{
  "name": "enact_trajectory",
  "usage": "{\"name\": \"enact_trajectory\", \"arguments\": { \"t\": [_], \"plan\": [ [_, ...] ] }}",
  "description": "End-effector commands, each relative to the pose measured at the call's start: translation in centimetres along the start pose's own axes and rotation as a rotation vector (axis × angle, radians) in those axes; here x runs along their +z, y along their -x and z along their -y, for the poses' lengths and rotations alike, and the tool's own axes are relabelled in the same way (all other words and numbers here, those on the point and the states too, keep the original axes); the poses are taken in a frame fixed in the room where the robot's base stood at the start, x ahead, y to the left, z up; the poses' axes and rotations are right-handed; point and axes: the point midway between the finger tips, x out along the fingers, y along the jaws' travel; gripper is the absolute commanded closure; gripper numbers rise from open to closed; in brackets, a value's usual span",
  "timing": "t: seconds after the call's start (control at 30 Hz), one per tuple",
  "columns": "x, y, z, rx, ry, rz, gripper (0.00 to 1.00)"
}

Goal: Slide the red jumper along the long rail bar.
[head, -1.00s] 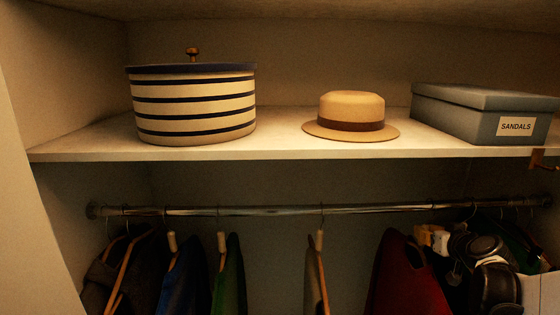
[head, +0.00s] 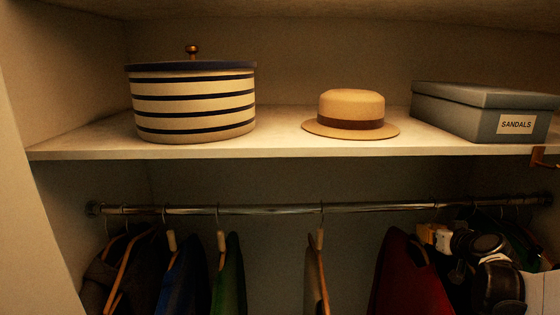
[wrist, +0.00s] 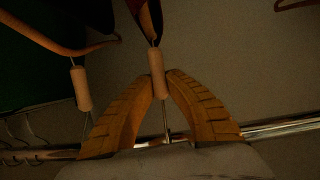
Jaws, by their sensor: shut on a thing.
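The red jumper (head: 405,275) hangs on a wooden hanger under the long rail bar (head: 290,209), right of the middle. My gripper (head: 430,236) is at its upper right, just below the rail. In the wrist view, my orange fingers (wrist: 162,82) are closed around the hanger's wooden collar (wrist: 157,73). The hook runs from the collar to the rail (wrist: 265,130). Only a little of the dark red cloth (wrist: 145,12) shows there. In the head view, the jumper's hook is partly hidden by my gripper.
A green garment's hanger collar (wrist: 81,88) is close beside my fingers in the wrist view. A beige hanger (head: 316,270) is left of the jumper, with a gap between. Green (head: 230,275) and blue (head: 182,280) garments hang farther left. The shelf (head: 280,150) is above the rail.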

Motion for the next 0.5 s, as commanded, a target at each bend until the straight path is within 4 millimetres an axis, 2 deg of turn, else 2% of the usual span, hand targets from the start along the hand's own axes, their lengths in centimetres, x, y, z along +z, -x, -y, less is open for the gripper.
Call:
{"name": "enact_trajectory", "arguments": {
  "t": [0.27, 0.3, 0.33, 0.37, 0.5],
  "plan": [
    [0.05, 0.00, 0.45, -0.001, 0.000, 0.001, 1.00],
    [0.05, 0.00, 0.45, -0.001, 0.000, 0.001, 0.76],
    [0.05, 0.00, 0.45, -0.001, 0.000, 0.001, 0.67],
    [0.05, 0.00, 0.44, -0.001, 0.000, 0.001, 0.63],
    [0.04, 0.00, 0.43, -0.001, 0.000, 0.000, 0.63]
  ]
}}
